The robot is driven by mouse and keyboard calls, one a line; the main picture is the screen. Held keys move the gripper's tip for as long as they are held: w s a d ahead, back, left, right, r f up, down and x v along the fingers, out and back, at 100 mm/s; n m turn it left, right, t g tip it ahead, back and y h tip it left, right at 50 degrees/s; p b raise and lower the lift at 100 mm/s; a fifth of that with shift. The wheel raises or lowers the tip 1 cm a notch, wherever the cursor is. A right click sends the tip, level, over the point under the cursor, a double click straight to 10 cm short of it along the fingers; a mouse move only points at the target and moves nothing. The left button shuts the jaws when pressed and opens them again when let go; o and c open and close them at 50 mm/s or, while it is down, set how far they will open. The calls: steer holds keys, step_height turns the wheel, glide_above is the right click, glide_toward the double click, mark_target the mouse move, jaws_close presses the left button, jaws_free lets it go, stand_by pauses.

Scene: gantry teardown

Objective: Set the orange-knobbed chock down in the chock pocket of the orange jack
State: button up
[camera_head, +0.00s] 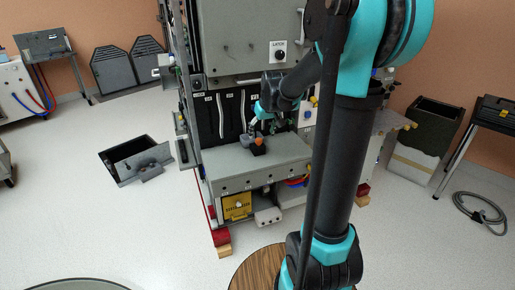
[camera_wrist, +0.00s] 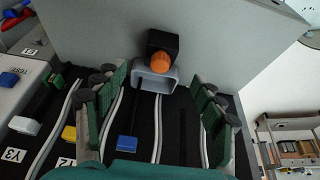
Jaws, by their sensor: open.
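The orange-knobbed chock (camera_head: 258,147) is a small dark block with an orange knob, on the grey ledge at the front of the cabinet. In the wrist view the chock (camera_wrist: 161,42) stands against the pale ledge surface, knob toward the camera. A grey U-shaped piece (camera_wrist: 156,78) lies right by it; whether they touch is unclear. My gripper (camera_head: 262,127) is open above and behind the chock. In the wrist view my gripper (camera_wrist: 155,85) has its green-padded fingers spread on either side, with nothing held between them. I cannot make out the orange jack or its pocket.
The grey ledge (camera_head: 260,174) has free room around the chock. Black panels with white cables (camera_head: 232,112) stand close behind my gripper. A yellow box (camera_head: 237,206) sits below the ledge. An open dark bin (camera_head: 135,157) lies on the floor at left.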

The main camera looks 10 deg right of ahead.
mark_target(259, 139)
steer(key=x, duration=0.4)
steer(key=shift+f, duration=0.1)
steer(key=shift+x, duration=2.55)
steer(key=shift+w, duration=0.15)
steer(key=c, duration=1.5)
steer(key=shift+r, duration=0.2)
